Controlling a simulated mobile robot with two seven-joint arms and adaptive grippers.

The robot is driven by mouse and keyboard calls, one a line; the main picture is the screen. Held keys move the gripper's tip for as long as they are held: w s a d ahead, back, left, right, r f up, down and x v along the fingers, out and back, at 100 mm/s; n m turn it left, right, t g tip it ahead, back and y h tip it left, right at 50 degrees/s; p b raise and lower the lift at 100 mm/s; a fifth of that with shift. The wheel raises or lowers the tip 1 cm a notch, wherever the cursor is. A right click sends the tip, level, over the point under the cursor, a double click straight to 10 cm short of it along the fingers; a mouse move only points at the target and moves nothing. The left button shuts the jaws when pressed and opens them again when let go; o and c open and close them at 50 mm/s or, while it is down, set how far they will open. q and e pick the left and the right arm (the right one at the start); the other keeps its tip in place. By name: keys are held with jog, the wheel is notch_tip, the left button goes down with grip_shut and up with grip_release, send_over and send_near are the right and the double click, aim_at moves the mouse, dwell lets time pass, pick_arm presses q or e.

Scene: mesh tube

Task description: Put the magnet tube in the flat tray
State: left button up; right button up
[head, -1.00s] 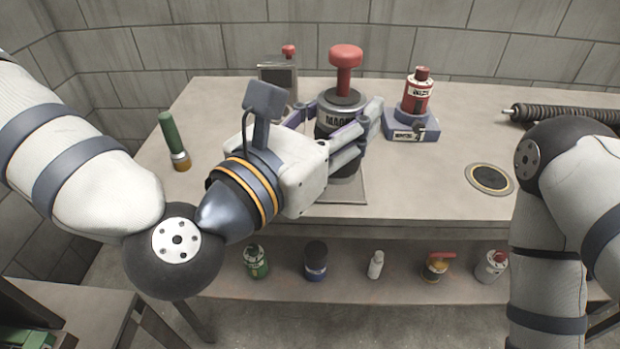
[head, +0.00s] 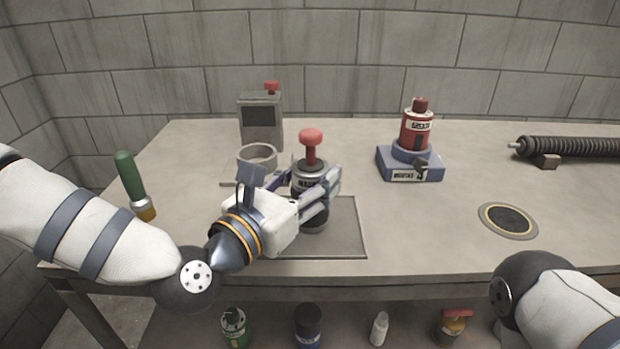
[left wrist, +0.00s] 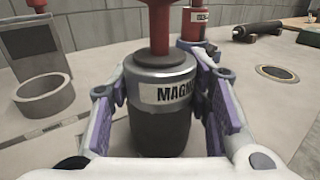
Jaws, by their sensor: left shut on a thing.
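The magnet tube (head: 311,180) is a dark cylinder with a grey metal top, a white label and a red knob on a stem. My left gripper (head: 315,192) is shut around its body and holds it upright. In the left wrist view, the tube (left wrist: 160,130) stands between the two purple-padded fingers, its label reading "MAGN". The flat tray (head: 348,235) is a thin, shallow grey square on the table. The tube is over the tray's left part; I cannot tell whether its base touches the tray. My right gripper is out of view.
A grey ring holder (head: 257,157) and a grey box with a red knob (head: 261,120) stand behind. A red bottle (head: 416,130) sits on a blue base (head: 410,165). A green-handled torch (head: 131,180) is at left. A round floor-like disc (head: 508,221) and a coiled rod (head: 570,147) are right.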

pick_arm(q)
jog(key=shift+r, duration=0.25)
jog(key=shift+f, duration=0.2)
jog(key=o, duration=1)
jog(key=shift+f, duration=0.15)
jog(key=shift+c, duration=0.2)
jog(key=o, duration=0.4)
